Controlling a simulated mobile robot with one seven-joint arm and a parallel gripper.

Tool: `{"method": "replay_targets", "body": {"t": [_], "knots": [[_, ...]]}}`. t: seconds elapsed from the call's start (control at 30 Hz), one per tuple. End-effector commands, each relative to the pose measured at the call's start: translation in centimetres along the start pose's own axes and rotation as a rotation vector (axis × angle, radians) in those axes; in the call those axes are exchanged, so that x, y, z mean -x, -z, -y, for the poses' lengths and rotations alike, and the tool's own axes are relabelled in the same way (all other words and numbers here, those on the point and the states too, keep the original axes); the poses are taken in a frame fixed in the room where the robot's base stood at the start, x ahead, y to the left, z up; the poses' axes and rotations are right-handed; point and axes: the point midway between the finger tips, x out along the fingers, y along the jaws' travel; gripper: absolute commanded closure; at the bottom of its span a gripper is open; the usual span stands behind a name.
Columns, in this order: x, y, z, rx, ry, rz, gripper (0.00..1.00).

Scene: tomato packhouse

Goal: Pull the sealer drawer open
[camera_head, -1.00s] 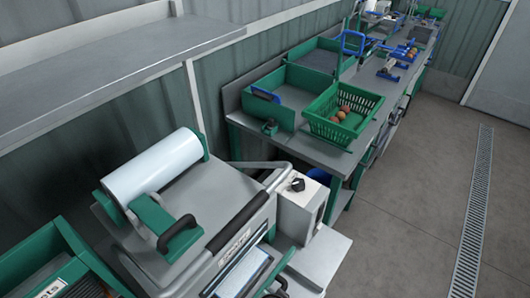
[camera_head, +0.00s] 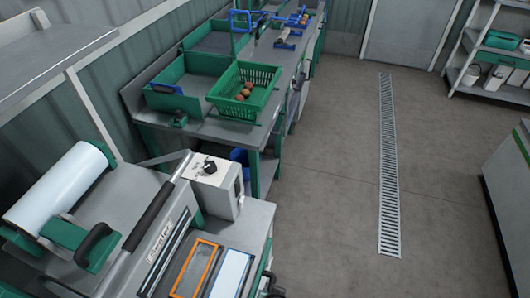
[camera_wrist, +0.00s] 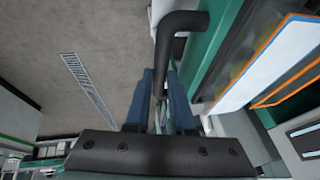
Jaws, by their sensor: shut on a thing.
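The sealer (camera_head: 158,243) stands at the lower left of the head view, with a film roll (camera_head: 62,187) on top. Its drawer (camera_head: 232,272) sticks out on the right side, showing an orange frame (camera_head: 195,270) and a pale panel. The orange-edged part also shows at the right of the wrist view (camera_wrist: 270,65). In the wrist view, my gripper (camera_wrist: 163,78) has its blue fingers on both sides of the black drawer handle (camera_wrist: 180,22) and is shut on it. The head view shows only a dark piece at its bottom edge there; the fingers cannot be made out.
A workbench (camera_head: 215,133) behind the sealer carries a green tray (camera_head: 180,100) and a green basket (camera_head: 262,100) with tomatoes. A control box (camera_head: 213,190) stands beside the sealer. The floor (camera_head: 330,190) to the right is clear, with a drain grate (camera_head: 388,170).

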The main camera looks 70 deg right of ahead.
Motion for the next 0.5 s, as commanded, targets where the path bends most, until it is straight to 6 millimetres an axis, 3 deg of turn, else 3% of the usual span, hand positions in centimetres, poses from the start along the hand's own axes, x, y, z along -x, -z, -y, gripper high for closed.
{"method": "replay_targets", "body": {"t": [0.27,0.3,0.43,0.5], "knots": [[-0.01,-0.06,0.01,0.001,0.0,0.001,1.0],[-0.01,-0.06,0.02,0.001,0.0,0.001,0.72],[-0.01,-0.04,0.02,0.0,0.0,0.001,0.49],[-0.01,-0.03,0.03,0.0,0.0,0.001,0.48]]}}
